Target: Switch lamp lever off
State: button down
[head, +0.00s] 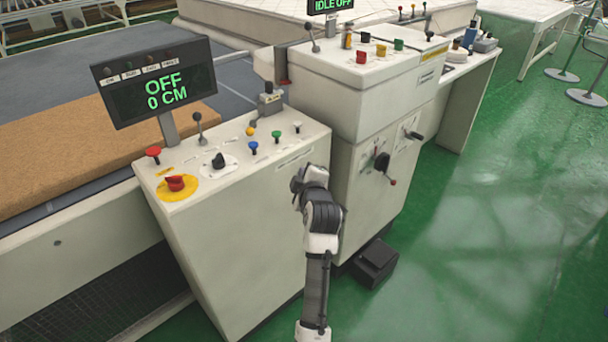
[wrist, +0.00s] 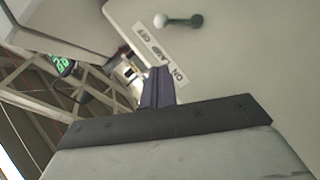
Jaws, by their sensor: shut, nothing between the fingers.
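The lamp lever (wrist: 178,21) shows in the wrist view, with a white ball knob and a dark green base on a pale panel. A white label (wrist: 155,48) reading ON, LAMP, OFF lies beside it, and the knob is nearer the OFF end. My gripper (wrist: 158,72) is shut and empty, its fingertips by the ON end of the label and apart from the lever in the picture. In the head view my gripper (head: 299,180) is at the front face of the cream console (head: 250,235). I cannot make out the lever there; the arm may hide it.
A display (head: 158,80) reading OFF, 0 CM stands on the console. Several coloured knobs and a red button (head: 175,183) sit on its top. A taller cabinet (head: 375,140) with cranks stands to the right, and a black box (head: 375,263) on the floor. Green floor lies open at right.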

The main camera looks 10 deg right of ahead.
jog(key=b+v, duration=0.1)
jog(key=v, duration=0.5)
jog(key=shift+r, duration=0.15)
jog(key=shift+w, duration=0.1)
